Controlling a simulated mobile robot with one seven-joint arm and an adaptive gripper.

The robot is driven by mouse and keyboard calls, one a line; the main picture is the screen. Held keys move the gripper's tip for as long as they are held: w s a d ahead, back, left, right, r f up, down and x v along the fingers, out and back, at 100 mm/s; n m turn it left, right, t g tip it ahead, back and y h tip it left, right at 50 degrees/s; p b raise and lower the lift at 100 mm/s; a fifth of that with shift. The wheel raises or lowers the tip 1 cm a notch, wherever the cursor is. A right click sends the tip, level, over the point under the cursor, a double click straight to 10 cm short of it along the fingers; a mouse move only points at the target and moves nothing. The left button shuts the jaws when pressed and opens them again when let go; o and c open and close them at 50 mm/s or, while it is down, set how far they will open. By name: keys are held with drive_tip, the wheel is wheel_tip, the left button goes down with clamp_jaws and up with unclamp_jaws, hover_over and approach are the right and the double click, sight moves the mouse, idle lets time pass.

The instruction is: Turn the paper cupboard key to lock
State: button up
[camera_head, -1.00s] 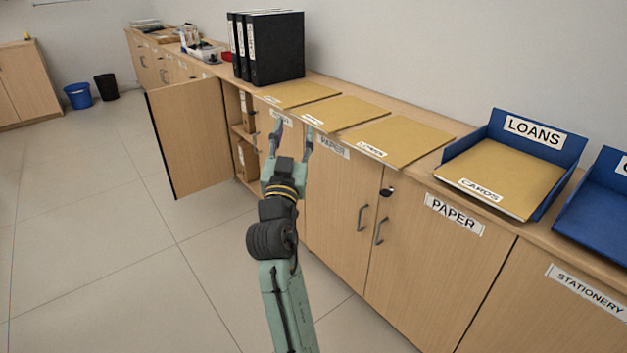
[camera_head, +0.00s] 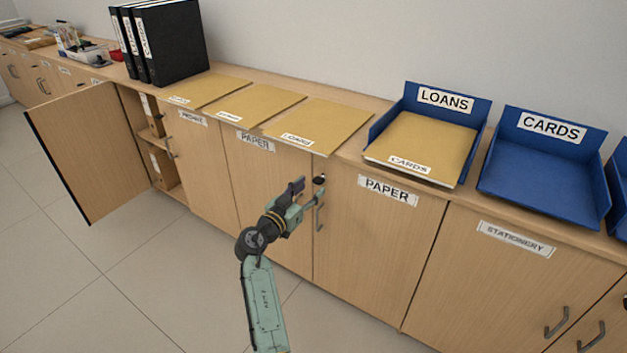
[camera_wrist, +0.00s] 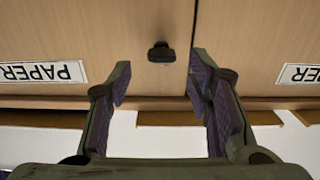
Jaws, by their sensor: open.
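The paper cupboard (camera_head: 365,250) has two closed wooden doors with PAPER labels. Its small black key (camera_head: 319,180) sits in the lock near the top of the right door, beside the seam. In the wrist view, which is upside down, the key (camera_wrist: 161,52) shows a wide dark head and lies between the fingertips, a little beyond them. My gripper (camera_head: 309,190) is in front of the lock, open and empty. In the wrist view my gripper (camera_wrist: 161,68) has a finger on each side of the key, with no contact visible.
A door handle (camera_head: 320,213) is just below the lock. Three tan folders (camera_head: 315,124) lie along the counter edge above. Blue LOANS (camera_head: 478,122) and CARDS (camera_head: 535,180) trays stand to the right. An open cupboard door (camera_head: 85,150) juts out at the left.

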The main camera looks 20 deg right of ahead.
sight(316, 183)
drive_tip(key=shift+p+x, duration=0.3)
drive_tip(key=shift+x, duration=1.8)
drive_tip(key=shift+c, duration=0.2)
clamp_jaws()
